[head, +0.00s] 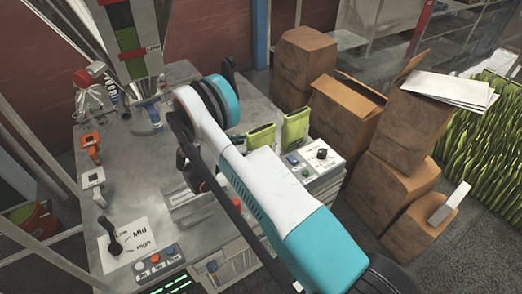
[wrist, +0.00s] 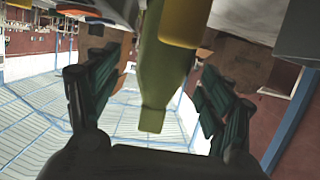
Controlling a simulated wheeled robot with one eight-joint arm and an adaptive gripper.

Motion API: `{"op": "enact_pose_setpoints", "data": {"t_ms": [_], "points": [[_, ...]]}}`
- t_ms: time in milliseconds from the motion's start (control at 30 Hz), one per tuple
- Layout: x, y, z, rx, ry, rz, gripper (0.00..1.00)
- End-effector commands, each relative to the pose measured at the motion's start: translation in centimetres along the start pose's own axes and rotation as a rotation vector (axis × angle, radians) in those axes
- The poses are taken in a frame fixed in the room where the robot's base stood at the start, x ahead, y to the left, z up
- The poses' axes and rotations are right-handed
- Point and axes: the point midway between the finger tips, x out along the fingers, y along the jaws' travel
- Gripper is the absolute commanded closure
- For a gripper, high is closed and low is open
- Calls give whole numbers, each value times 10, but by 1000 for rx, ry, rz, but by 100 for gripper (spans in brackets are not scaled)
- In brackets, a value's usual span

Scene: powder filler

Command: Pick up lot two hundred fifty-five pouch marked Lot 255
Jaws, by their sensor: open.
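Two yellow-green pouches stand upright on the table beside my arm in the head view, a left pouch (head: 261,137) and a right pouch (head: 296,126). No lot number is readable on either, so I cannot tell which is Lot 255. In the wrist view my gripper (wrist: 157,95) is open, its dark fingers wide apart. A yellow-green, tapering object (wrist: 160,75) shows in the gap between them, with a yellow part above it. I cannot tell what it is, or how far away. My arm hides part of the table, and my fingers are not clear in the head view.
The filler's hopper (head: 132,40) stands over the back left of the grey table (head: 135,180). A lever (head: 110,235) and buttons (head: 153,262) are at the front left. A control box (head: 318,158) is right of my arm. Cardboard boxes (head: 345,108) crowd the right.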

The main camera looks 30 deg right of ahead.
Motion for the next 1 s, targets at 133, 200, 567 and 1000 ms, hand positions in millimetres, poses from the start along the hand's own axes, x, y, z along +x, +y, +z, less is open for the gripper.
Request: {"op": "enact_pose_setpoints", "data": {"t_ms": [133, 200, 567, 1000], "points": [[19, 0, 1, -1, 0, 1, 26], [23, 0, 0, -1, 0, 0, 26], [57, -2, -1, 0, 0, 3, 26], [76, -3, -4, -1, 0, 0, 37]]}}
